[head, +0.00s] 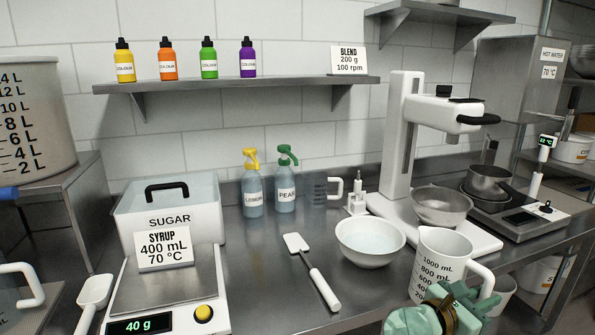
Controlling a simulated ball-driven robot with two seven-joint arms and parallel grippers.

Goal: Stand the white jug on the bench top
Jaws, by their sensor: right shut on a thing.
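The white jug (440,256) with dark volume marks is at the lower right in the head view, near the bench's front edge. It looks upright, with its handle on the right. My right gripper (450,306), pale green, is at the jug's lower front and is shut on it. It hides the jug's base, so I cannot tell whether the jug touches the bench top (275,255) or is above it. My left gripper is not in view.
A white bowl (369,248) stands just left of the jug. A spatula (312,272) lies mid-bench, beside the scale (167,285). The mixer (400,150) with its metal bowl (442,207) is behind the jug. Bare bench shows between spatula and white bowl.

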